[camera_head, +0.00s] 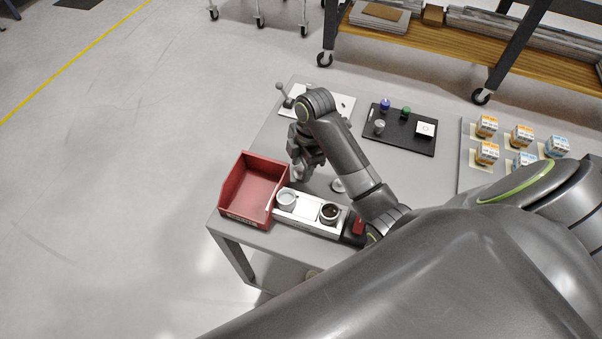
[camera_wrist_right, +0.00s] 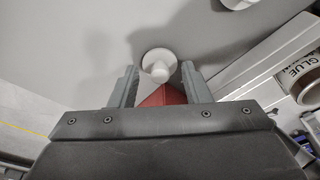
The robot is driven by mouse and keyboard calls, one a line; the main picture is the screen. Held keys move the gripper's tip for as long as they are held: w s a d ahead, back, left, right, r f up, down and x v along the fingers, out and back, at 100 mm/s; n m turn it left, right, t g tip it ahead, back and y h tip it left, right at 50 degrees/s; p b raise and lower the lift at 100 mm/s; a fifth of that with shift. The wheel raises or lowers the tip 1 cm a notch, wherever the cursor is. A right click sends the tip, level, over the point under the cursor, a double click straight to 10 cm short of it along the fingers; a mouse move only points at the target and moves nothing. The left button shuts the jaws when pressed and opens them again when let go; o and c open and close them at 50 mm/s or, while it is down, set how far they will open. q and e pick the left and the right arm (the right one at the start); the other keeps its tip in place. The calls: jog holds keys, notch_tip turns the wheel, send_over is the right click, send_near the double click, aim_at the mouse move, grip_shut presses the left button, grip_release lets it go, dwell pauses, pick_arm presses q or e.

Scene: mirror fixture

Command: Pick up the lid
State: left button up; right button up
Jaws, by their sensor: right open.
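A white round lid with a knob (camera_wrist_right: 158,57) lies on the grey table in the right wrist view. It sits between the fingertips of my right gripper (camera_wrist_right: 159,72), with a gap to each finger. My right gripper is open, and in the head view (camera_head: 304,170) it points down just behind the white fixture. A second white round piece (camera_wrist_right: 238,3) is cut off at the top of the wrist view; a similar pale disc (camera_head: 338,185) lies right of the gripper in the head view. My left gripper is not in view.
A red bin (camera_head: 231,213) stands left of the gripper. The white fixture (camera_head: 308,211) holds two round pots, one labelled GLUE (camera_wrist_right: 303,77). A black tray (camera_head: 399,145) with small items and a board with several boxes (camera_head: 474,178) lie farther right.

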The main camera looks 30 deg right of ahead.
jog(key=shift+c, duration=0.3)
grip_shut()
jog(key=shift+r, duration=0.1)
